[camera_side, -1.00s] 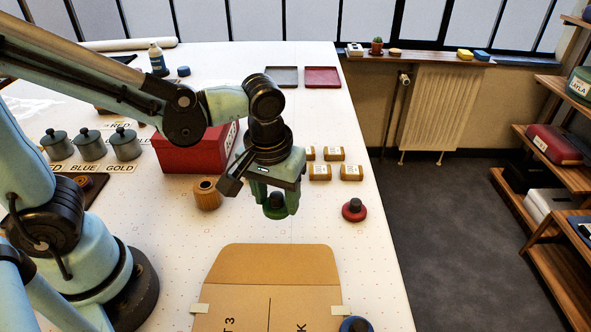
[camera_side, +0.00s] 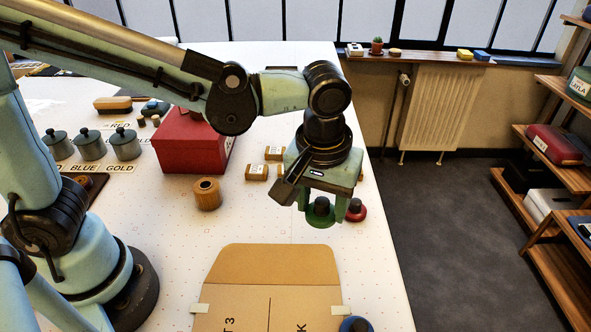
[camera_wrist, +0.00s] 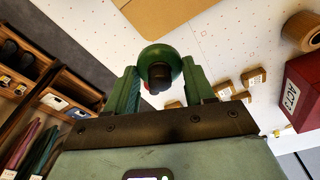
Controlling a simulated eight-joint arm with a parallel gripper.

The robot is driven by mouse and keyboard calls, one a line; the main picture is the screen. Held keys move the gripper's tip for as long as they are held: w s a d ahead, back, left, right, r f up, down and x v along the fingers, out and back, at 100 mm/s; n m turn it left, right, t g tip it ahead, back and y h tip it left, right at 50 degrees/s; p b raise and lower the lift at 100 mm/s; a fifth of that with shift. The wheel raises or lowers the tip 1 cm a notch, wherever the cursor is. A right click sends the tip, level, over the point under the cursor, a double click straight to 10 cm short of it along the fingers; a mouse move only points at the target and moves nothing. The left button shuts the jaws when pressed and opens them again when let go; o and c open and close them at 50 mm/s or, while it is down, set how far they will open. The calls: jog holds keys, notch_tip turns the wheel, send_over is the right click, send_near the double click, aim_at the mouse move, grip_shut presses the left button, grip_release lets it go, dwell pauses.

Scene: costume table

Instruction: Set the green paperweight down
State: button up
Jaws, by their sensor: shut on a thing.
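The green paperweight (camera_side: 321,213) is a round green piece with a dark knob on top. My gripper (camera_side: 321,203) is shut on it and holds it near the right edge of the white table (camera_side: 240,215), in front of the red paperweight. I cannot tell how far its base is above the table. In the wrist view the green paperweight (camera_wrist: 161,66) sits between the two fingers of my gripper (camera_wrist: 160,85), with its knob toward the camera.
A red paperweight (camera_side: 356,211) stands right behind my gripper. Small tan labelled blocks (camera_side: 257,172) lie behind it. The cardboard folder (camera_side: 270,262) lies in front, with a blue paperweight (camera_side: 355,324) at its right corner. Bare table lies left of my gripper.

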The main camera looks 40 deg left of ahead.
jog(key=w+a+f, duration=0.4)
jog(key=w+a, duration=0.1)
jog(key=w+a+f, duration=0.2)
jog(key=w, duration=0.1)
jog(key=shift+a+f, duration=0.3)
jog(key=shift+f, duration=2)
jog(key=o, duration=1.3)
jog(key=shift+s+f, duration=0.1)
jog(key=shift+c, duration=0.2)
notch_tip(320, 180, up, 12)
jog(key=s, duration=0.1)
jog(key=s+a+r+m+t, duration=0.1)
jog(key=s+a+m+t, duration=0.3)
jog(key=s+a, duration=0.5)
jog(key=shift+s+a+r+t+h, duration=0.25)
jog(key=shift+a+t, duration=0.4)
jog(key=shift+t, duration=0.35)
